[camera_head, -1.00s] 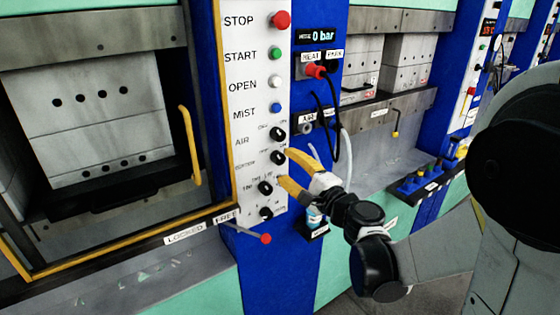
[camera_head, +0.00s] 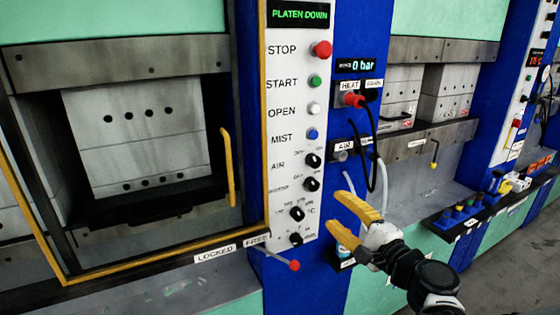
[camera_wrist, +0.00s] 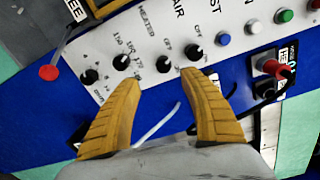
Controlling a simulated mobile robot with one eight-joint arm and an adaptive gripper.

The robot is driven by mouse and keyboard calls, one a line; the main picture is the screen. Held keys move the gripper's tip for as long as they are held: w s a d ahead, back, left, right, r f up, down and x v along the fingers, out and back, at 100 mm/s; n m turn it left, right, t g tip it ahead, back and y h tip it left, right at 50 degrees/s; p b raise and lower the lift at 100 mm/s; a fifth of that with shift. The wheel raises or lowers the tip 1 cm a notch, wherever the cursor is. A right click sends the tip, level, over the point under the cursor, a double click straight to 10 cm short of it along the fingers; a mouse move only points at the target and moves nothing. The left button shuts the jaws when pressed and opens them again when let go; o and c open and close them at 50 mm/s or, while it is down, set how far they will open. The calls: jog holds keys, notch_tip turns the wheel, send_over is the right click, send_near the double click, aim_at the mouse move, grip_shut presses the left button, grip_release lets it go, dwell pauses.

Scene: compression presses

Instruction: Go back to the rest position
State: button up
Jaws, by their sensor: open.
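My gripper (camera_head: 342,215) has yellow ribbed fingers. In the head view it hangs in front of the blue column, right of the white control panel (camera_head: 283,155). The fingers are apart with nothing between them, and it also shows in the wrist view (camera_wrist: 163,105). Several black knobs sit on the panel, among them the air knob (camera_head: 313,160) and the heater knob (camera_head: 311,184). In the wrist view the fingertips overlap the panel's edge near the knobs; whether they touch anything is unclear. The display (camera_head: 300,15) reads PLATEN DOWN.
A press with a yellow-framed guard (camera_head: 160,260) stands at left. A lever with a red knob (camera_head: 294,265) sticks out below the panel.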

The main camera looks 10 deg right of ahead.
jog(key=s+a+f+n+g, duration=0.6)
jog(key=s+a+n+g, duration=0.15)
jog(key=n, duration=0.25)
jog(key=s+d+f+n+g+h, duration=0.1)
jog(key=s+d+n+h, duration=0.1)
jog(key=s, duration=0.3)
jog(key=s+d+n+g+h, duration=0.1)
jog(key=s+d+n+h, duration=0.1)
jog(key=s+n+h, duration=0.1)
jog(key=s+n, duration=0.1)
jog(key=s, duration=0.1)
jog(key=shift+s+d+f+n+h, duration=0.35)
jog(key=shift+s+n+h, duration=0.05)
